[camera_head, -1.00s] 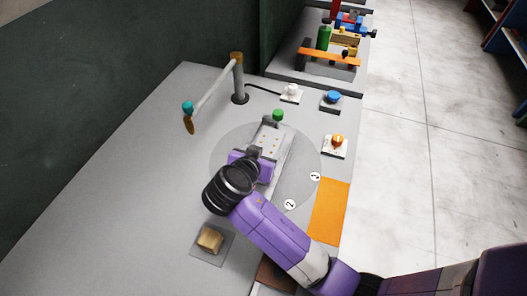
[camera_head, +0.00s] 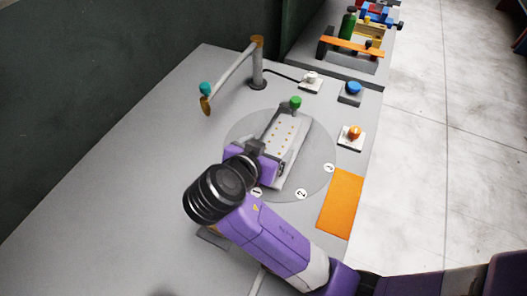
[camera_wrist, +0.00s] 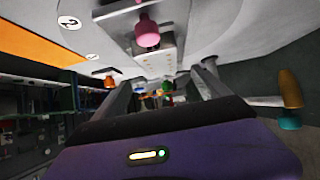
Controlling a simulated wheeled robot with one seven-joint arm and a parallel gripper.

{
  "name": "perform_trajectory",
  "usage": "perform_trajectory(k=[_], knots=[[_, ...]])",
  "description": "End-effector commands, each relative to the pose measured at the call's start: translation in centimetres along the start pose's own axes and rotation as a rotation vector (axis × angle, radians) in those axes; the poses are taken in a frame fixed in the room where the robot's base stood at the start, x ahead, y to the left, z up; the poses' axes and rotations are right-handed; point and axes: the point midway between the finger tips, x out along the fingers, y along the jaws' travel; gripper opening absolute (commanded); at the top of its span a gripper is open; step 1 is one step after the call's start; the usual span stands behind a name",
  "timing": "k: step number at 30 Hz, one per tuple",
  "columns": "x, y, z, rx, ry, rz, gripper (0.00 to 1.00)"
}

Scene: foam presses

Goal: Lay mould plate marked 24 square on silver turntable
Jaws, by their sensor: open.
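A pale grey plate (camera_head: 287,137) with small gold dots lies on the silver turntable (camera_head: 318,178), with a green knob (camera_head: 295,102) at its far end. I cannot read any number on the plate. Its near end is partly hidden by my gripper (camera_head: 262,150), which is low over the left side of the turntable. In the wrist view the fingers of my gripper (camera_wrist: 165,80) are spread apart with nothing clearly between them. A pink knob (camera_wrist: 147,32) on a grey block shows above them, and the turntable (camera_wrist: 215,20) is behind.
Labels 1, 2 and 3 sit on the turntable's near edge. An orange mat (camera_head: 341,203), an orange button (camera_head: 352,133) and a blue button (camera_head: 351,89) are to the right. A bent post (camera_head: 257,65) stands behind. The table's left side is clear.

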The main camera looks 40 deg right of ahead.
Motion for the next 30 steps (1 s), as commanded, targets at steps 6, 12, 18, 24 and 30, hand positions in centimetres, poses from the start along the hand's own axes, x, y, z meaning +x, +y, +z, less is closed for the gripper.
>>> perform_trajectory(k=[6,12,18,24,30], knots=[[-2.6,-0.1,0.0,0.001,0.000,-0.003,0.85],[-3.2,0.0,-0.1,0.001,0.001,-0.001,0.85],[-3.2,0.0,-0.1,0.001,0.001,-0.001,0.85],[-3.2,0.0,-0.1,0.001,0.001,-0.001,0.85],[-3.2,0.0,-0.1,0.000,0.001,-0.001,0.85]])
